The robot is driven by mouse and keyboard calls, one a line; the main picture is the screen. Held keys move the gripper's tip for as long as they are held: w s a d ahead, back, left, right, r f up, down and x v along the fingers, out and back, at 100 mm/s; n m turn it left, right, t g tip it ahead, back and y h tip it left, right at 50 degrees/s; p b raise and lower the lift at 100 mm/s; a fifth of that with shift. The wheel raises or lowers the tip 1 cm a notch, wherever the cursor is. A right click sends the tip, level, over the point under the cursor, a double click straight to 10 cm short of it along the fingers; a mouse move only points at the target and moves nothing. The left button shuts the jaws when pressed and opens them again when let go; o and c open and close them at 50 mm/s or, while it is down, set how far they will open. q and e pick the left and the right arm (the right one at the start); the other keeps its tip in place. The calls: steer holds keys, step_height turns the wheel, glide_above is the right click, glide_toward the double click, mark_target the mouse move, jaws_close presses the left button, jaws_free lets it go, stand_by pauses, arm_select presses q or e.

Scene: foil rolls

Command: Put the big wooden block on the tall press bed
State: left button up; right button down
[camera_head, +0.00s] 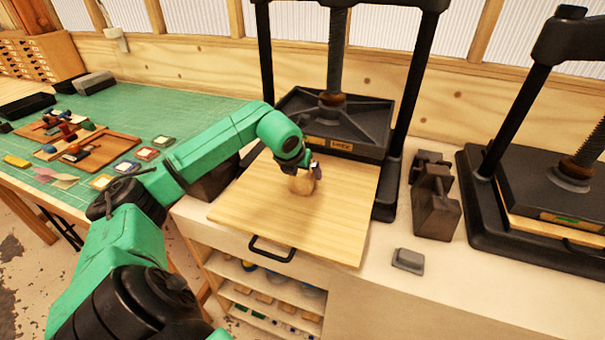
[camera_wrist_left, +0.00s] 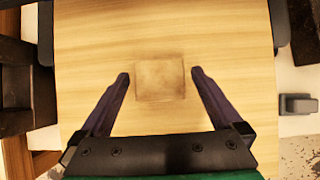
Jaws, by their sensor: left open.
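A light-brown wooden block (camera_head: 303,185) stands on the pale wooden board of the tall press bed (camera_head: 290,225), which is slid out toward me on its front handle. My left gripper (camera_head: 309,166) is over the block and partly hides it. In the left wrist view the block (camera_wrist_left: 160,78) shows as a square on the board (camera_wrist_left: 230,40), between the spread fingers of my left gripper (camera_wrist_left: 160,75). Gaps show on both sides of it, so the gripper is open and holds nothing. My right gripper is not in view.
The tall press's black plate (camera_head: 335,125) and posts rise behind the board. Dark metal weights (camera_head: 435,205) and a small grey block (camera_head: 408,260) are to the right. A second press (camera_head: 540,190) stands at far right. A green mat (camera_head: 150,115) with several small items lies left.

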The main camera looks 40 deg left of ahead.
arm_select(q)
steer(key=b+v, duration=0.2)
steer(key=v, duration=0.8)
steer(key=shift+s+r+b, duration=0.25)
steer(key=shift+r+b, duration=0.05)
steer(key=shift+d, duration=0.1)
steer(key=shift+d+f, duration=0.1)
